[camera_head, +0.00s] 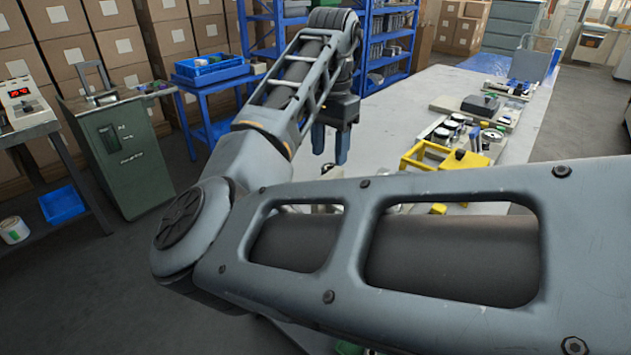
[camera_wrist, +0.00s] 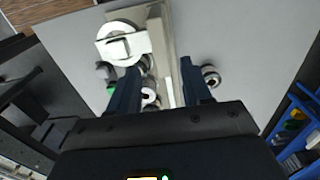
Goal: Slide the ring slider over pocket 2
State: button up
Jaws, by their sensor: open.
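My gripper (camera_head: 330,145) hangs from the arm, pointing down, above the left side of the pale table in the head view. In the wrist view my gripper (camera_wrist: 160,82) has its two dark fingers spread, with nothing held between them. Below and beyond them is a pale long fixture (camera_wrist: 168,45) with a white round part (camera_wrist: 123,41) at its left. Small round metal parts (camera_wrist: 149,97) show between the fingers. A dark-rimmed ring-like part (camera_wrist: 211,76) lies just right of the right finger. I cannot tell which part is the ring slider or which spot is pocket 2.
The pale table (camera_head: 410,103) carries a yellow frame (camera_head: 428,157), several round gauges (camera_head: 452,127) and a dark box (camera_head: 481,104) on a light base. Blue shelves (camera_head: 388,50) and a blue cart (camera_head: 210,75) stand behind. My arm hides the table's near part.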

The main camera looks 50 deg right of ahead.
aim_at(328, 175)
jog(key=shift+a+f, duration=0.2)
jog(key=shift+f, duration=0.05)
jog(key=shift+d+f, duration=0.1)
jog(key=shift+f, duration=3.5)
jog(key=shift+c, duration=0.4)
grip_shut()
